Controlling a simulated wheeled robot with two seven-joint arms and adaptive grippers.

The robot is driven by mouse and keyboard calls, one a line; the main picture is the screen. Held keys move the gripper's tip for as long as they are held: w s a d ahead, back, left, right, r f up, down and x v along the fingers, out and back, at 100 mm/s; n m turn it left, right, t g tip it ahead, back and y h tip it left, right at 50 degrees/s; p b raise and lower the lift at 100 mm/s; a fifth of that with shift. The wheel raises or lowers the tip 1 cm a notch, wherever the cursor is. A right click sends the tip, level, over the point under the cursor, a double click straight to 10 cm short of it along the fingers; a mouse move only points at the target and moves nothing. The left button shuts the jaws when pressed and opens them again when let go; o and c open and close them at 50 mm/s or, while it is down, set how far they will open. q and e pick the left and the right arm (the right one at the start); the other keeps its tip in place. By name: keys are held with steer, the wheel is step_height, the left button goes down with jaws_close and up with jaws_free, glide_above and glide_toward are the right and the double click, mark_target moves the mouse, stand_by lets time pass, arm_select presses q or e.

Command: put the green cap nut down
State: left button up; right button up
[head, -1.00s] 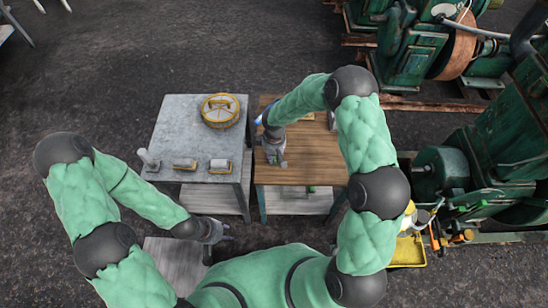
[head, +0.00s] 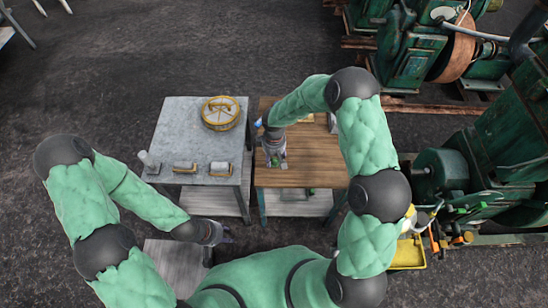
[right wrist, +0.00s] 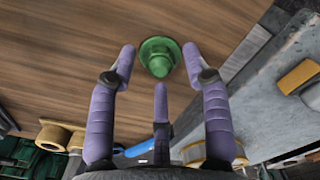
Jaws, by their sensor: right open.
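The green cap nut (right wrist: 160,58) shows in the right wrist view, dome and flange visible, against the brown wooden tabletop (right wrist: 60,60). It appears to stand on the wood. My right gripper (right wrist: 160,62) is open around it, with purple fingers on both sides and a gap to each. In the head view my right gripper (head: 277,163) is low over the wooden table (head: 318,165), near its left edge; the nut is mostly hidden there. My left gripper (head: 222,236) is low at the left, away from the table; its fingers are too small to read.
A grey table (head: 185,130) stands close to the left of the wooden one, holding a round yellow-rimmed part (head: 220,112) and several small fittings. A brass piece (right wrist: 52,136) and a blue object (right wrist: 140,148) show in the wrist view. Green machinery (head: 440,170) stands right.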

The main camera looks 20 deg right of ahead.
mark_target(274, 159)
step_height(274, 159, up, 11)
steer(key=p, duration=0.4)
steer(key=s+a+f+m+y, duration=0.2)
steer(key=s+f+m, duration=0.3)
steer(key=s, duration=0.6)
steer(key=s+a+f+m+y, duration=0.2)
steer(key=s+f+m, duration=0.2)
steer(key=s+f, duration=0.4)
steer(key=s, duration=0.4)
steer(key=shift+a+m, duration=0.4)
steer(key=shift+o, duration=0.3)
